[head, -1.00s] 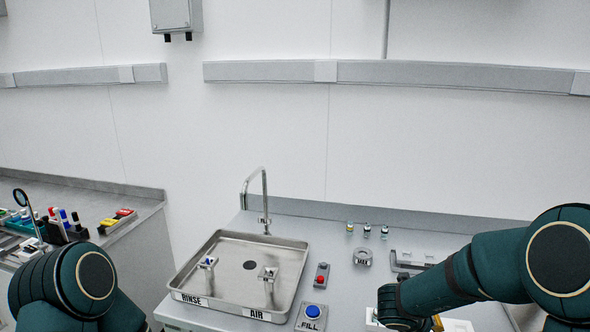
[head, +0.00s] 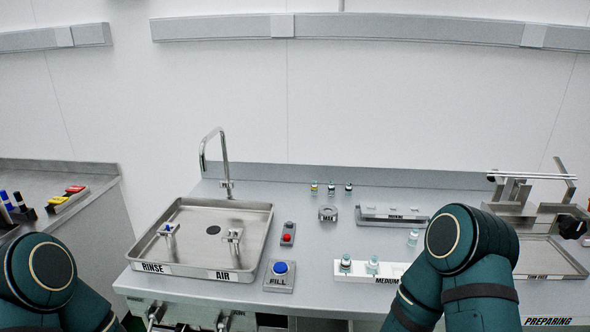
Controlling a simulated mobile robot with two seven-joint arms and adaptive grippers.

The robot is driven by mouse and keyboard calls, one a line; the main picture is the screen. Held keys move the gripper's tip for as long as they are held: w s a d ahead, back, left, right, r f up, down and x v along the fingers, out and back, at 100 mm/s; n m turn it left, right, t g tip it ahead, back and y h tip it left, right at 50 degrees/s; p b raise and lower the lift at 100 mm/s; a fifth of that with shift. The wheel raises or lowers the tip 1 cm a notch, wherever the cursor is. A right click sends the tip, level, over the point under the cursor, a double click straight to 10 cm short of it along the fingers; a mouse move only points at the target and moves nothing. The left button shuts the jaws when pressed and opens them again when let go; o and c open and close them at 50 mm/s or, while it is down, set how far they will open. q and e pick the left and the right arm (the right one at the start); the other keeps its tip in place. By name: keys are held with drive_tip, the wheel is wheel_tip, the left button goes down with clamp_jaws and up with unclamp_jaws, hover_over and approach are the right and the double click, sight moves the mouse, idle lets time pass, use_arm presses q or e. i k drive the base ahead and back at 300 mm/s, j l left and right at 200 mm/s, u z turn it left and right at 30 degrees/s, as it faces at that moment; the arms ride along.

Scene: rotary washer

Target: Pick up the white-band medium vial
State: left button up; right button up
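A white rack (head: 354,278) labelled MEDIUM stands near the front of the bench, its right end hidden by my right arm. Two clear vials with pale tops, a left one (head: 346,262) and a right one (head: 373,264), stand in it. Another similar pale vial (head: 413,237) is upright behind the rack, beside my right arm. The bands on these vials are too small to tell apart, so I cannot say which is the white-band one. Both my arms run down out of the picture at the bottom, and neither gripper shows.
Three small vials (head: 332,188) stand at the back. A round holder (head: 328,214) and a long grey rack (head: 392,216) are mid-bench. A sink tray (head: 255,225), a red button (head: 287,238) and the blue FILL button (head: 280,268) are left. A metal stand (head: 515,208) is right.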

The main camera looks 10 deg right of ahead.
sight(412, 241)
drive_tip(key=z, duration=1.1)
